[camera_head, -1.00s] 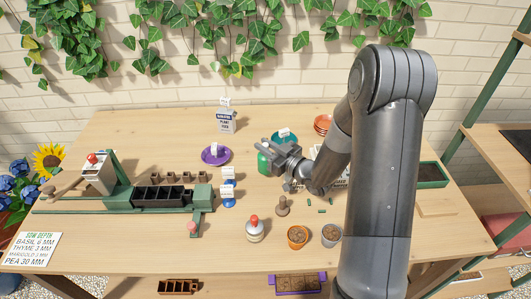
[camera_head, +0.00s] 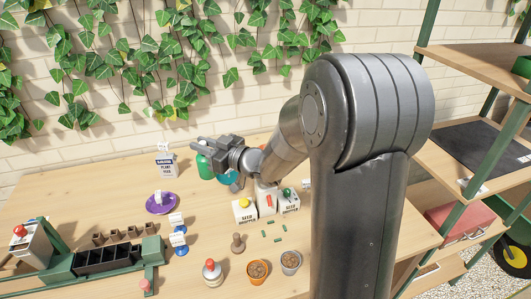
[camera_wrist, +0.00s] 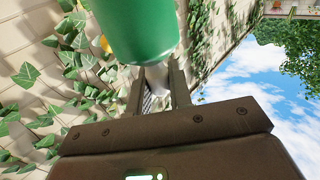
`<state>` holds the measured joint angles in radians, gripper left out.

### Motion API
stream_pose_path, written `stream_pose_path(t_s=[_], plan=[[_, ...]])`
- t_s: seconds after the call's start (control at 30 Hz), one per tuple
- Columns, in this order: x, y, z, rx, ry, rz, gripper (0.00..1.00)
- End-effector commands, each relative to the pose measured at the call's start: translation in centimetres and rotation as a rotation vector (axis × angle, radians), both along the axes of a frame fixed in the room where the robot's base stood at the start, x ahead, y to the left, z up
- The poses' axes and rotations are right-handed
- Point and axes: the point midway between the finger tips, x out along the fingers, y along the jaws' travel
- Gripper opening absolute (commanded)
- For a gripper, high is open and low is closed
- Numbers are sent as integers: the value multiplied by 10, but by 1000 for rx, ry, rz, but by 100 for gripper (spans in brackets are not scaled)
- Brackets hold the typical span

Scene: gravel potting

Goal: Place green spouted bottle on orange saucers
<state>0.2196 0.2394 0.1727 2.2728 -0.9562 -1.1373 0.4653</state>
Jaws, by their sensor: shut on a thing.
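The green spouted bottle (camera_head: 204,167) hangs at my gripper (camera_head: 204,147) in the head view, above the back part of the table. My gripper is shut on it. In the wrist view, the green bottle (camera_wrist: 135,30) fills the top, just past the fingers (camera_wrist: 160,88). Its spout cannot be made out clearly. The orange saucers do not show now; my arm covers that part of the table's back.
A plant food box (camera_head: 165,165) stands behind. Seed boxes (camera_head: 245,210) stand in front of my arm. Shelves (camera_head: 470,150) rise at the right.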

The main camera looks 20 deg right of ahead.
Motion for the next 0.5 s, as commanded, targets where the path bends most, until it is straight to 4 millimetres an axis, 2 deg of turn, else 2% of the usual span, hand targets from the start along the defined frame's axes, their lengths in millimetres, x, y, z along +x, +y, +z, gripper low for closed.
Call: stream_pose_path(t_s=[0.17,0.37,0.5], plan=[[0,0,26,-1,-4,0,0],[29,-36,25,5,-1,-50,0],[53,-72,27,9,-1,-96,0]])
